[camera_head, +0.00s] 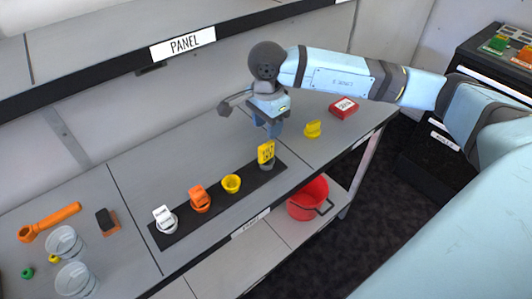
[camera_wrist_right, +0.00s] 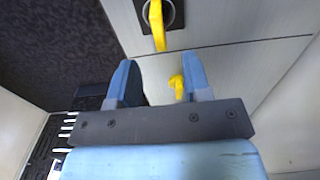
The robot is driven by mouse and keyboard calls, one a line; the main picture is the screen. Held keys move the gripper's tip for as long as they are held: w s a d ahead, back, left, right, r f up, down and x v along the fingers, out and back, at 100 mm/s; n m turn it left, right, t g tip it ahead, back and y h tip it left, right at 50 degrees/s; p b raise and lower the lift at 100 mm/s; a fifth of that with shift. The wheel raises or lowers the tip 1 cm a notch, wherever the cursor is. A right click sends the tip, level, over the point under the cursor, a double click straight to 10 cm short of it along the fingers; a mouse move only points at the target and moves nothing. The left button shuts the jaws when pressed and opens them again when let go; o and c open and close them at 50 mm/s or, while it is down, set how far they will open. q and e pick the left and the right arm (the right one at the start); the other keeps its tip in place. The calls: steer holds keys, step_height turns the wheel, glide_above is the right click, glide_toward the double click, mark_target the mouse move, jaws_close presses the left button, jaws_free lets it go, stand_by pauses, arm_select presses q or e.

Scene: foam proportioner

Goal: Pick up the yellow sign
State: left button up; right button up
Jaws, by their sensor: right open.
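The yellow sign (camera_head: 265,152) with dark lettering stands upright in a grey holder (camera_head: 267,165) at the right end of a black strip (camera_head: 210,213). My right gripper (camera_head: 271,130) is open and empty, above the table just behind the sign. In the right wrist view the sign (camera_wrist_right: 157,24) shows edge-on at the top, ahead of the open fingers (camera_wrist_right: 158,66) and apart from them. A smaller yellow piece (camera_head: 312,128) lies on the table right of the gripper; it also shows beside one finger in the wrist view (camera_wrist_right: 177,86). My left gripper is not in view.
The strip also bears a yellow cup (camera_head: 231,183), an orange piece (camera_head: 199,198) and a white piece (camera_head: 166,219). A red box (camera_head: 343,107) lies at the table's far right. A shelf labelled PANEL (camera_head: 183,43) overhangs the back. A red bucket (camera_head: 309,198) sits below.

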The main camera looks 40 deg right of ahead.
mark_target(266, 145)
steer(key=f, duration=0.7)
steer(key=shift+a+f, duration=0.2)
steer(key=shift+f, duration=0.15)
jaws_close()
